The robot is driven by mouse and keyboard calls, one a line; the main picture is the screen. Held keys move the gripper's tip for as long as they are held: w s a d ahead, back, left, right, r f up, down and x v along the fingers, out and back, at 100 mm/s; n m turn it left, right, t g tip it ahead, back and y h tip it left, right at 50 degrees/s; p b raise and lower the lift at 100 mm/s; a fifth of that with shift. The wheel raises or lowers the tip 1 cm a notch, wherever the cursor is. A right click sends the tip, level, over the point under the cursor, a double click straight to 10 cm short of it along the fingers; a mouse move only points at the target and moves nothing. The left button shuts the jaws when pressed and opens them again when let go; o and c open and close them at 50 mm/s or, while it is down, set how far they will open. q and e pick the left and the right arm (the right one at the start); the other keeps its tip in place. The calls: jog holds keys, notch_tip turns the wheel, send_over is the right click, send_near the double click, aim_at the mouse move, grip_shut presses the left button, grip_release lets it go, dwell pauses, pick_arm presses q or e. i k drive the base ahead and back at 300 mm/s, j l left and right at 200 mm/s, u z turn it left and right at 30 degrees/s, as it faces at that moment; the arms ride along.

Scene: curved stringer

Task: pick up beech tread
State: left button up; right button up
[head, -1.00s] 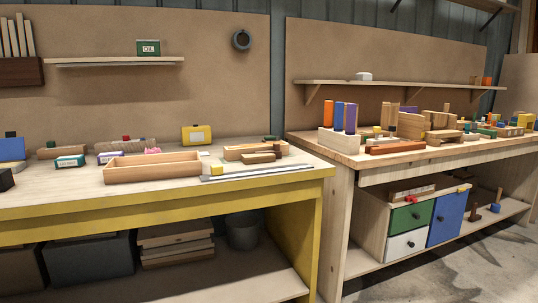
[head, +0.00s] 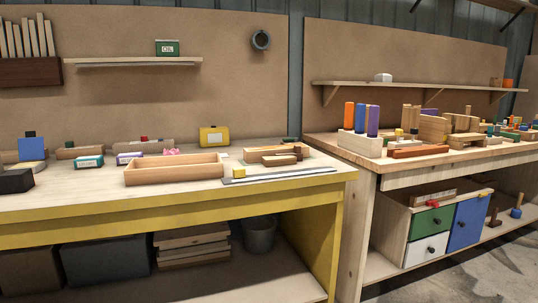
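I cannot tell for sure which piece is the beech tread. A small group of light and dark wooden pieces (head: 277,154) lies on the yellow-edged bench, right of an open wooden tray (head: 174,175). Some pieces there overlap, so their full shapes are hidden. Neither of my grippers shows in the head view.
The yellow-edged bench (head: 300,197) also holds a ruler-like strip (head: 280,175), a yellow tin (head: 214,137), small boxes and a black block (head: 16,181). A second bench (head: 395,167) at right carries coloured cylinders (head: 361,117) and many wooden blocks. A gap separates the benches.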

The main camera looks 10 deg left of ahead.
aim_at(252, 154)
jog(key=u, duration=0.15)
jog(key=i+l+u, duration=0.1)
jog(key=i, duration=0.3)
jog(key=i+l+u, duration=0.15)
jog(key=i+l, duration=0.15)
jog(key=i, duration=0.1)
